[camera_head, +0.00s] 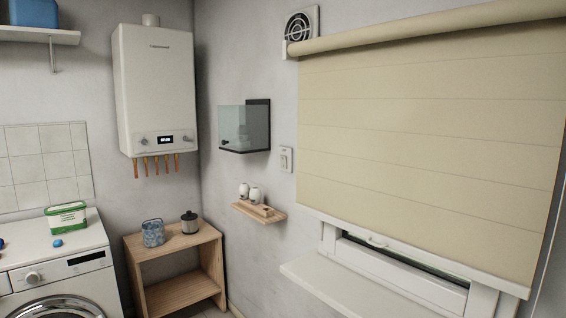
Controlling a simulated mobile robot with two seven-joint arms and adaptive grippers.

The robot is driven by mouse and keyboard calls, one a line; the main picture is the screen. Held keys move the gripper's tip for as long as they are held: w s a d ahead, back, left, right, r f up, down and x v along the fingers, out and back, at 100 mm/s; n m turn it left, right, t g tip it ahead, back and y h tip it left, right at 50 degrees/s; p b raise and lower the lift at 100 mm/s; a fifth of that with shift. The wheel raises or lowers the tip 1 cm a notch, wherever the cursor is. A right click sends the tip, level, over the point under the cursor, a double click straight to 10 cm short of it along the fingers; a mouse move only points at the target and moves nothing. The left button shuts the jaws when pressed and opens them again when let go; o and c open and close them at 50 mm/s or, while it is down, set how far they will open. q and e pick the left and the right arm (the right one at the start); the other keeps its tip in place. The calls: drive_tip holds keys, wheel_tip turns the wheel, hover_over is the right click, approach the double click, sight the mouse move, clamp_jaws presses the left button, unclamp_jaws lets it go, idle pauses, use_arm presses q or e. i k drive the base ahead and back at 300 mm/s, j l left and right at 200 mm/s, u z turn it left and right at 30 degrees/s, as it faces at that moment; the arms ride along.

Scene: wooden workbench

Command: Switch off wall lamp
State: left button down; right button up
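A glass-sided box with a dark back plate (244,128) is mounted on the wall right of the corner. It may be the wall lamp, but I cannot tell for sure. No glow shows in it. A pale wall switch (286,160) is on the same wall, just right of and a little below the box, beside the blind. I cannot make out the position of its rocker. Neither of my grippers is in view.
A beige blind (430,140) covers most of the window above a white sill (330,285). A small wooden shelf (274,215) holds white jars below the switch. A wooden stand (160,252), a boiler (155,85) and a washing machine (60,265) are to the left.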

sight(283, 158)
drive_tip(key=i+j+z, duration=0.2)
drive_tip(key=i+j, duration=0.15)
drive_tip(key=i+j+z, duration=0.2)
drive_tip(key=i+j, duration=0.2)
drive_tip(key=i, duration=0.15)
drive_tip(key=i+j+z, duration=0.15)
drive_tip(key=i+j, duration=0.25)
drive_tip(key=i+j+z, duration=0.2)
drive_tip(key=i+j, duration=0.15)
drive_tip(key=j, duration=0.25)
drive_tip(key=i+j+z, duration=0.2)
drive_tip(key=i+j, duration=0.15)
drive_tip(key=j, duration=0.2)
